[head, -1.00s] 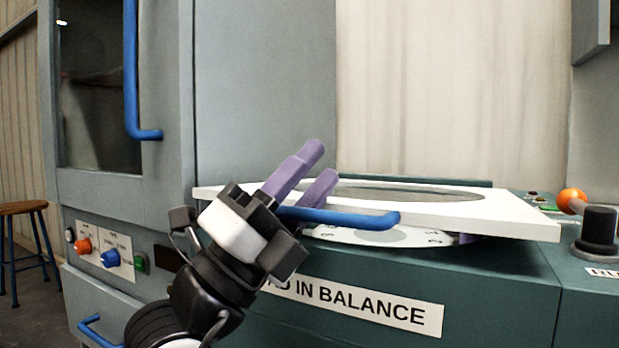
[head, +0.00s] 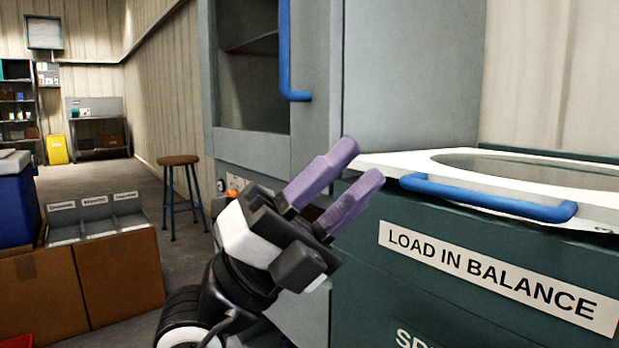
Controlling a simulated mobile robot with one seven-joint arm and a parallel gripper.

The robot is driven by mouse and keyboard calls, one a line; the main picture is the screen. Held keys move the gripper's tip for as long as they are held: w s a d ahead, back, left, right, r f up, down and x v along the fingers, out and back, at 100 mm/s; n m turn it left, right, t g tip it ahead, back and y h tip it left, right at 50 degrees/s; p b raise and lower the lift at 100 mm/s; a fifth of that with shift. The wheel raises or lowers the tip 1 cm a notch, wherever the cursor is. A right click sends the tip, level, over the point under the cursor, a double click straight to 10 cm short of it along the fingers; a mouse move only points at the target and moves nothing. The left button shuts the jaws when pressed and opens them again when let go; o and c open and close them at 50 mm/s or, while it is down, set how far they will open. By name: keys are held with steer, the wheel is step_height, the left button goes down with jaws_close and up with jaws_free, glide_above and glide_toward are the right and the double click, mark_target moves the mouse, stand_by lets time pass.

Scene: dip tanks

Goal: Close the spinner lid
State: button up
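The spinner lid (head: 430,163) is a white panel with a large round window, on top of the dark green spinner cabinet (head: 450,255) at the right. It looks nearly flat. A sliver of marked white surface shows below its edge at far right, and I cannot tell whether it is fully down. Its blue bar handle (head: 490,197) runs along the front edge. My gripper (head: 361,164) has two purple fingers with a gap between them. It is open and empty, left of the handle, apart from it, in front of the cabinet's left end.
A grey cabinet with a blue vertical handle (head: 287,60) stands behind my gripper. A wooden stool (head: 179,161), cardboard boxes (head: 118,272) with labelled bins and a blue container (head: 16,205) are at the left. Open floor lies between the boxes and the stool.

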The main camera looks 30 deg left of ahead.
steer(key=shift+s+a, duration=0.95)
steer(key=shift+a, duration=0.3)
